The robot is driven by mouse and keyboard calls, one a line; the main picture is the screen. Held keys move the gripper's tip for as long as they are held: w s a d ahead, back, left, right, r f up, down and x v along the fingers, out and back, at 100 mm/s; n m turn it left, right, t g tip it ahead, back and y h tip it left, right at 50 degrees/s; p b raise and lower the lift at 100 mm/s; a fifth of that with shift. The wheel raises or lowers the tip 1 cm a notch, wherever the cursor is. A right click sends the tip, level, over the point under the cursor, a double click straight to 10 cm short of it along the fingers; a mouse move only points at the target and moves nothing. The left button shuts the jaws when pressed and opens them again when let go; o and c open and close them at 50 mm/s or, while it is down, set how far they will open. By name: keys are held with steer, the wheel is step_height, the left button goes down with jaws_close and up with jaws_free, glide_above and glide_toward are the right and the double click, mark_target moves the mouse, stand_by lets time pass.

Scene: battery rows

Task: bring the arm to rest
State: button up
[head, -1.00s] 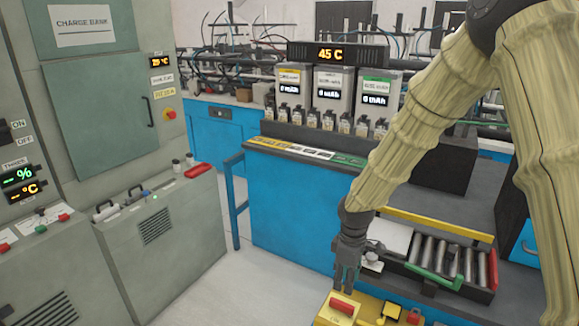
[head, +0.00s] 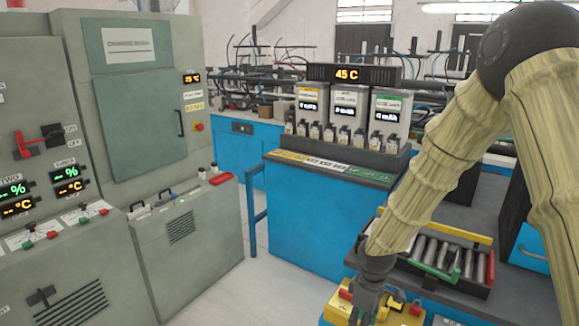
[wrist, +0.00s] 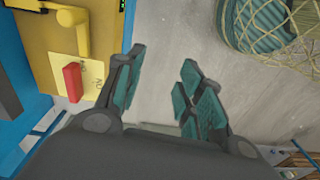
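My gripper (head: 366,300) hangs at the lower middle right of the head view, at the end of my arm in its tan sleeve. In the wrist view my gripper (wrist: 158,90) has its two teal-padded fingers apart with nothing between them, only pale floor behind. A yellow box (head: 337,307) with a red block is next to and partly behind the gripper in the head view. In the wrist view the yellow box (wrist: 50,45), its red block (wrist: 73,82) and a pale note lie left of the fingers.
A tray of cylindrical cells (head: 440,255) sits on the bench right of the gripper. A blue counter (head: 320,215) carries charger units under a 45 C display (head: 348,73). Grey cabinets (head: 130,90) stand left. Open floor (head: 270,290) lies between. A netted bundle (wrist: 270,25) is upper right in the wrist view.

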steer(key=s+f+m+y, duration=0.1)
steer(key=s+f+m, duration=0.3)
steer(key=s+f, duration=0.7)
steer(key=s+d+f+m, duration=0.1)
steer(key=s+f, duration=0.3)
steer(key=s, duration=0.4)
steer(key=s+d+f+m+h, duration=0.1)
steer(key=s+f+m, duration=0.2)
steer(key=s, duration=0.5)
steer(key=s+d+f+m, duration=0.1)
steer(key=s+f+m, duration=0.2)
steer(key=s+f, duration=0.3)
steer(key=shift+s+d, duration=0.25)
steer(key=shift+s, duration=0.75)
